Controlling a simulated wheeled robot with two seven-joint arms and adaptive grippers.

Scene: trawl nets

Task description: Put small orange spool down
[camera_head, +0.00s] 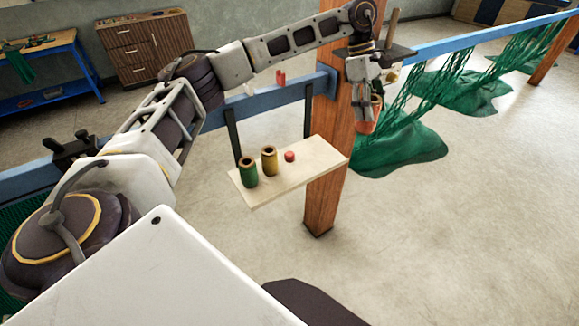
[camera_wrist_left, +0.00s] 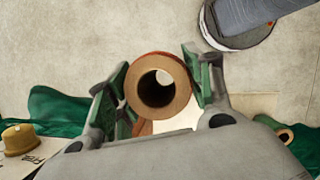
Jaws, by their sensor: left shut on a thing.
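The small orange spool (camera_head: 370,119) is held in my left gripper (camera_head: 366,98), to the right of the wooden post and in front of the green netting. In the left wrist view the spool (camera_wrist_left: 160,88) shows end-on, with its round hole facing the camera. The green-padded fingers (camera_wrist_left: 153,84) of the left gripper close on it from both sides. No surface is seen touching the spool from below. My right gripper is in neither view.
A pale shelf board (camera_head: 312,169) left of the wooden post (camera_head: 334,128) carries a green spool (camera_head: 248,172), a yellow spool (camera_head: 269,160) and a small red piece (camera_head: 289,156). A blue rail (camera_head: 440,45) runs along the back. Green nets (camera_head: 405,150) hang at right.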

